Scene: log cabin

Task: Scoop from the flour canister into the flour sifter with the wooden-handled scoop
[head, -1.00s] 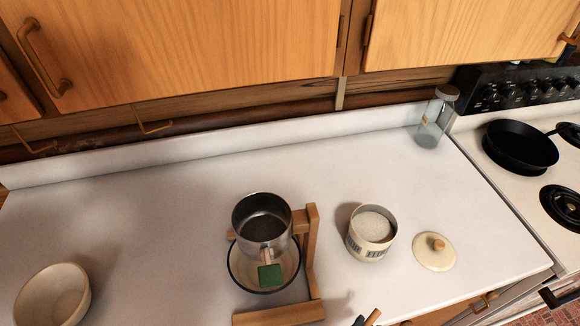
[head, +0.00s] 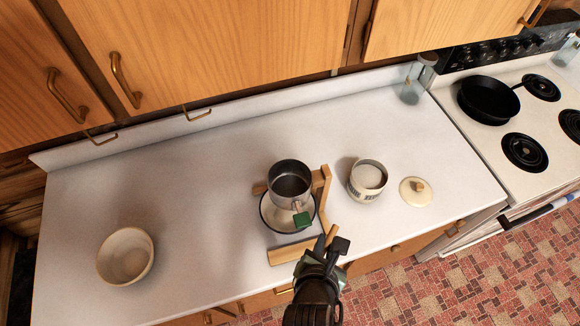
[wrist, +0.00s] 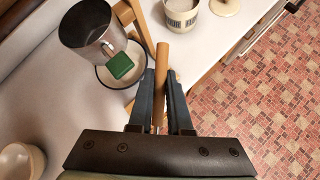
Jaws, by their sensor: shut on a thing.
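My gripper (head: 326,246) is at the counter's front edge in the head view. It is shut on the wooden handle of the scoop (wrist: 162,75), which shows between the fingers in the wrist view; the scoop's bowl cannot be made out. The metal flour sifter (head: 290,183) sits in a wooden stand (head: 325,190) above a shallow dish (head: 280,222), up and left of my gripper. The cream flour canister (head: 362,190) stands open right of the sifter, with pale flour (head: 369,176) inside.
The canister's lid (head: 416,191) lies to its right. A cream bowl (head: 126,257) stands at the left. A glass jar (head: 412,85) is at the back, near the stove with a black pan (head: 488,100). The counter between bowl and stand is clear.

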